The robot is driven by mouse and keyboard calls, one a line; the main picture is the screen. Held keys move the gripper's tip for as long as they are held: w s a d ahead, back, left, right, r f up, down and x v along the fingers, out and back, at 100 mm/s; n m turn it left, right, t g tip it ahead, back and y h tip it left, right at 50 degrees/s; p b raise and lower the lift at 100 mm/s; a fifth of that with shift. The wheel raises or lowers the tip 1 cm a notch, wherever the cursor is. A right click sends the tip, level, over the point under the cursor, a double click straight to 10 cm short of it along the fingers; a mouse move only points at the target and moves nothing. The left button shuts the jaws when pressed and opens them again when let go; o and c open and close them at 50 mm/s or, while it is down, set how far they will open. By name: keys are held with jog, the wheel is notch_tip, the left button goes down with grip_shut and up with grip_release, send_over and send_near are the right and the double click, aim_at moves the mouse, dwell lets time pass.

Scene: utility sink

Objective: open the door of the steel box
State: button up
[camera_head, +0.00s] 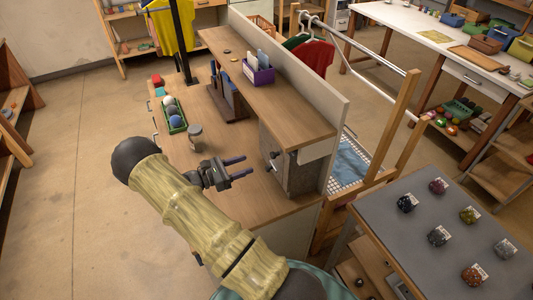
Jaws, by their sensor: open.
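The steel box (304,172) is a grey box at the right end of the wooden desk, under the raised shelf. Its door side (272,158) faces left toward my gripper and is seen at a steep angle. A small dark handle (274,155) sticks out from that side. The door looks closed, but the angle makes this hard to judge. My gripper (248,165) is open and empty, with its two dark fingers pointing right toward the box. It hovers over the desktop, apart from the handle by a small gap.
The raised shelf (262,90) hangs over the box. A grey round-topped object (195,134) stands on the desk close to my gripper. A green tray (174,118) of balls lies farther back. A grey-topped table (430,225) with several stones stands at right. Open floor lies left.

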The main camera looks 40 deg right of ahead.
aim_at(271, 155)
jog(key=p+x, duration=0.3)
jog(key=x, duration=0.6)
jog(key=shift+d, duration=0.2)
jog(key=shift+c, duration=0.4)
grip_shut()
